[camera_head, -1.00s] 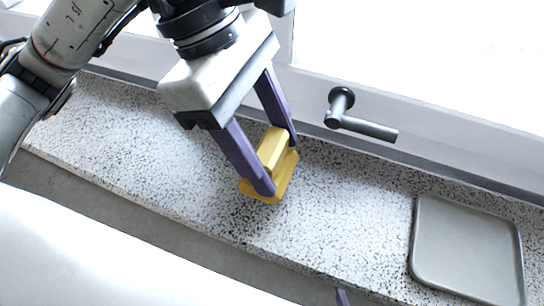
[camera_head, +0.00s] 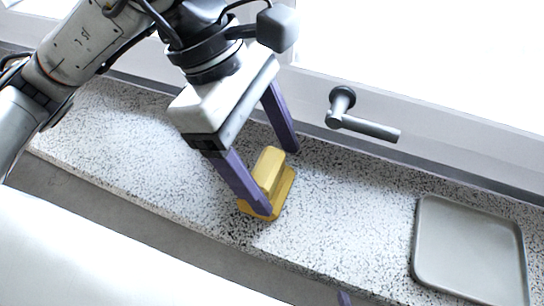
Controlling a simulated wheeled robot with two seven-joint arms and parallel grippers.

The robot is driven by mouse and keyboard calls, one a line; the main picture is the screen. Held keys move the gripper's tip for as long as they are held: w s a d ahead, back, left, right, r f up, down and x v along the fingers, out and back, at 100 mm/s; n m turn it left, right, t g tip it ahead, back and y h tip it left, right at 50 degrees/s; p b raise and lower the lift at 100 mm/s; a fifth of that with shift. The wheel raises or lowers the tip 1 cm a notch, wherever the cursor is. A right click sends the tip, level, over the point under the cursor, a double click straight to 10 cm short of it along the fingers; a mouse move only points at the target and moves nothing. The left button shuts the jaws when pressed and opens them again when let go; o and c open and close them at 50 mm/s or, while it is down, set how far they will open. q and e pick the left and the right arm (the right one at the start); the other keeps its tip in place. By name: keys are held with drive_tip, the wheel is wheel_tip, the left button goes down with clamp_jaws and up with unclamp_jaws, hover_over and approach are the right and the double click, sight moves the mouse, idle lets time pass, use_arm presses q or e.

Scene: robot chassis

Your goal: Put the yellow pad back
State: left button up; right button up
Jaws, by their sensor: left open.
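The yellow pad (camera_head: 269,172) has a flat base and a raised block-like handle. It is on or just above the speckled sill; I cannot tell if it touches. My left gripper (camera_head: 281,181) is open, with its two purple fingers on either side of the pad. The near finger overlaps the pad's front left part and hides some of it. The far finger stands behind the pad with a visible gap. Of my right gripper, at most a small purple tip (camera_head: 343,298) shows at the bottom edge.
A grey tray (camera_head: 468,250) lies on the right of the speckled sill (camera_head: 340,220). A dark window handle (camera_head: 362,122) sticks out from the frame behind the sill. The sill between the pad and the tray is clear.

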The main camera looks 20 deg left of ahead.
use_arm(q)
drive_tip(key=v, duration=1.2)
drive_tip(key=shift+r+p, duration=0.2)
drive_tip(key=shift+p, duration=0.2)
